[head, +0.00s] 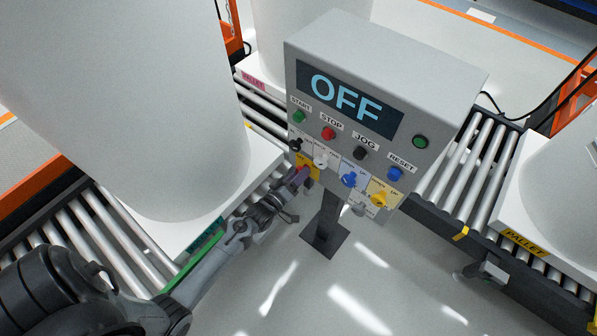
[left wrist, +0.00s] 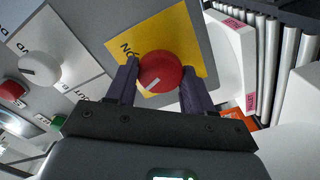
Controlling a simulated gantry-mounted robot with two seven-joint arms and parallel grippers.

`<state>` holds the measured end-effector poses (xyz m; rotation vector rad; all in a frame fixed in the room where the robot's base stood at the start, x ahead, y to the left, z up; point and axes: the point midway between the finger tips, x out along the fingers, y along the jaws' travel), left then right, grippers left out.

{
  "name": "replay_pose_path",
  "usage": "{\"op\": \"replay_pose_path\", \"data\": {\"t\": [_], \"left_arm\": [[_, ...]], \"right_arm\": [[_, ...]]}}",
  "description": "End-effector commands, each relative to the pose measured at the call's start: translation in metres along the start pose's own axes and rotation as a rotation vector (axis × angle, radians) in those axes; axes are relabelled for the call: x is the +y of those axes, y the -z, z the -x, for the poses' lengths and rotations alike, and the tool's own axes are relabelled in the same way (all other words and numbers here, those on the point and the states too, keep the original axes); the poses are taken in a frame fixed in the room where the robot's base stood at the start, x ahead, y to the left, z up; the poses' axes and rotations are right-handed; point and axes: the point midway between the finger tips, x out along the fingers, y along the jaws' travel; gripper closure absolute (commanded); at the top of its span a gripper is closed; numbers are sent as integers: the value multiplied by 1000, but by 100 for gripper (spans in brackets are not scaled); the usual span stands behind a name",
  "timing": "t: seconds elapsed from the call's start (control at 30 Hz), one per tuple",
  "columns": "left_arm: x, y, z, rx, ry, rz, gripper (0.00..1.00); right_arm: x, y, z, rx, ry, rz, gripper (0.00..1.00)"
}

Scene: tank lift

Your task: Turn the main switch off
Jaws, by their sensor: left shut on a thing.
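The main switch, a red rotary knob, sits on a yellow plate on the front of the grey control box (head: 440,75). In the left wrist view the red knob (left wrist: 161,70) fills the space between my left gripper's two dark fingers, on the yellow plate (left wrist: 190,35). The white mark on the knob points to the lower left, and "ON" reads upside down at the plate's left. In the head view my left gripper (head: 299,178) is at the box's lower left edge and largely covers the knob. It is shut on the knob. My right gripper is not in view.
The display (head: 345,97) reads "OFF". Start, stop, jog and reset buttons sit below it, with a blue knob (head: 348,179) and a yellow knob (head: 379,199) lower down. White tanks (head: 130,110) on roller conveyors stand on both sides. The floor in front is clear.

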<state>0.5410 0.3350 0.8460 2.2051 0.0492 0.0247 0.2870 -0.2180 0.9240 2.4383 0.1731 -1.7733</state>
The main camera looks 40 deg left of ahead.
Motion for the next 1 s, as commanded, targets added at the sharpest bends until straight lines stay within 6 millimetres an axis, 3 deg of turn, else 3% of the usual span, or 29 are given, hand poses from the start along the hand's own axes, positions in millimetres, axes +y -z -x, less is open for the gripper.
{"op": "replay_pose_path", "data": {"t": [0.5, 1.0], "left_arm": [[1, 1, 0, 0, 0, 357, 79], [0, 0, 0, 0, -2, 428, 79]], "right_arm": [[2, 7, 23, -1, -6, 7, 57], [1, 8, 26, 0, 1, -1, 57]]}}
